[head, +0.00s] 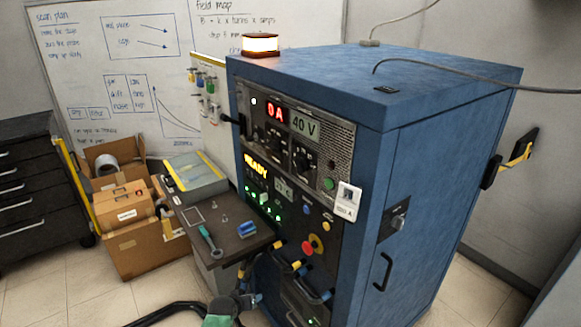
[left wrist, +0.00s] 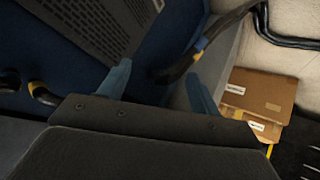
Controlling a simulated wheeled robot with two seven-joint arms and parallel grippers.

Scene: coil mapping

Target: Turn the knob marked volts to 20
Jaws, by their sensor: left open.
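The blue power cabinet (head: 410,170) has a control panel with a red "0 A" readout (head: 275,112) and a pale "40 V" readout (head: 305,125). Dark knobs sit below them, one under the amps readout (head: 274,141) and one under the volts readout (head: 303,160). Their labels and pointer settings are too small to read. My left gripper (head: 247,297) is low in front of the cabinet, well below the knobs. In the left wrist view its two blue fingers (left wrist: 158,75) are apart and empty, near the lower cabinet front and black cables. My right gripper is out of view.
Looped cables with yellow ends (head: 307,248) hang at the lower front. Cardboard boxes (head: 150,245) stand on the floor at left. An amber lamp (head: 260,44) sits on top.

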